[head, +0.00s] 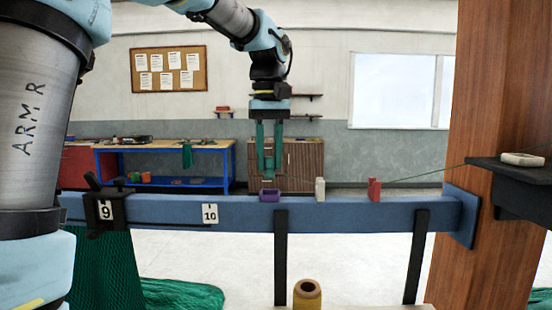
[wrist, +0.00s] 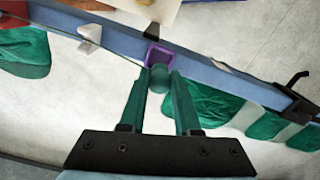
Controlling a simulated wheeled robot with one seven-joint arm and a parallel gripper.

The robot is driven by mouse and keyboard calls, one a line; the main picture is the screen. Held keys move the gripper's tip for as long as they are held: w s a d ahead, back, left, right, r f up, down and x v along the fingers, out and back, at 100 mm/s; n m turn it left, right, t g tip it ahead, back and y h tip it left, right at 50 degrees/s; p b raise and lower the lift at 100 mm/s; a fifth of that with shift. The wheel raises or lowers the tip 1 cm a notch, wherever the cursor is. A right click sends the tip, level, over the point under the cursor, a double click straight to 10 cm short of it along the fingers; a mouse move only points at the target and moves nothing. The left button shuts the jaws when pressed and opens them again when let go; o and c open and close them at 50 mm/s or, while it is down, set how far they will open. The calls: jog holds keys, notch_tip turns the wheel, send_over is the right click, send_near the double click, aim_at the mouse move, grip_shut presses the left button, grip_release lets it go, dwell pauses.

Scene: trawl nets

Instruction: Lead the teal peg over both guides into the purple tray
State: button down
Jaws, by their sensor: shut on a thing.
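My gripper (head: 268,176) points down with its green fingers shut on the teal peg (wrist: 158,78), whose round end shows between the fingertips in the wrist view. In the head view the peg is low between the fingers and hard to separate from them. The purple tray (head: 270,195) sits on the blue beam just below the fingertips; it also shows in the wrist view (wrist: 158,54), just beyond the peg. The white guide (head: 320,189) and red guide (head: 374,189) stand to its right. A thin line runs from the right past the guides towards the peg; its exact seating is unclear.
The blue beam (head: 350,215) spans the view, with a black clamp (head: 105,209) and green net at left. A wooden post (head: 480,90) and dark shelf (head: 515,172) stand at right. A yellow spool (head: 307,294) is in front.

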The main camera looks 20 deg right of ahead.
aim_at(270, 168)
jog(key=shift+f+b, duration=0.85)
jog(key=shift+f, duration=1.2)
jog(key=shift+s, duration=0.1)
jog(key=shift+f, duration=0.2)
jog(key=c, duration=0.5)
grip_release()
jog(key=shift+c, duration=0.2)
notch_tip(270, 168, up, 11)
jog(key=shift+f+b, duration=0.1)
jog(key=shift+b, duration=0.35)
